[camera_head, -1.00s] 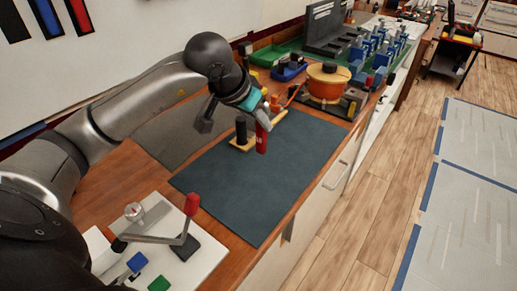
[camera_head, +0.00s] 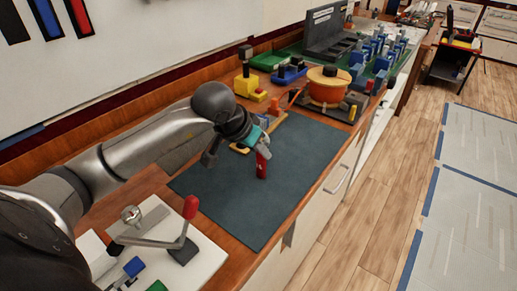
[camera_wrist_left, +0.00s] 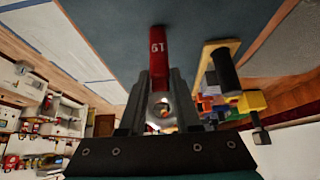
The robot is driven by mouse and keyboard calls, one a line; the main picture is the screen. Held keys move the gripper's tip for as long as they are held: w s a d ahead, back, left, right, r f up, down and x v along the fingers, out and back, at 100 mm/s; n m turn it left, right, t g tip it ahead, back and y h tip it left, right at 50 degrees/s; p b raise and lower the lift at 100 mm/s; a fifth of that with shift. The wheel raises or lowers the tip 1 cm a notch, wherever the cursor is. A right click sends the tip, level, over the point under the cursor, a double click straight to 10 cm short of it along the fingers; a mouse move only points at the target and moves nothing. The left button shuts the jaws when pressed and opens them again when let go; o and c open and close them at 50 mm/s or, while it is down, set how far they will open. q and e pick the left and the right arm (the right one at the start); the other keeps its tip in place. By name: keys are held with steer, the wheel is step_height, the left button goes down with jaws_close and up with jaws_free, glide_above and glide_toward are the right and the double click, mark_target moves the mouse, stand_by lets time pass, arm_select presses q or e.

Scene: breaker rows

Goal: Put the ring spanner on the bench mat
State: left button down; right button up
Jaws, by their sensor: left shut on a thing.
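My left gripper (camera_head: 266,146) is shut on the ring spanner (camera_head: 262,166), whose red grip hangs down steeply over the bench mat (camera_head: 225,195). The wrist view shows the spanner's red part (camera_wrist_left: 157,48) marked 19, with a metal ring (camera_wrist_left: 161,105) between the fingers (camera_wrist_left: 160,90). The mat is a dark teal rectangle on the wooden bench and also fills the top of the wrist view (camera_wrist_left: 110,25). I cannot tell whether the spanner's lower end touches it. My right gripper is not in view.
A yellow piece with a black cylinder (camera_wrist_left: 226,68) lies beside the gripper at the mat's far edge. A red-knobbed lever (camera_head: 190,207) on a white plate stands nearer. The mat's near part is clear.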

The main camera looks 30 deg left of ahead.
arm_select(q)
steer(key=c, duration=0.6)
jaws_free()
steer(key=v, duration=1.2)
steer(key=shift+p, duration=0.45)
steer(key=shift+d+r, duration=0.1)
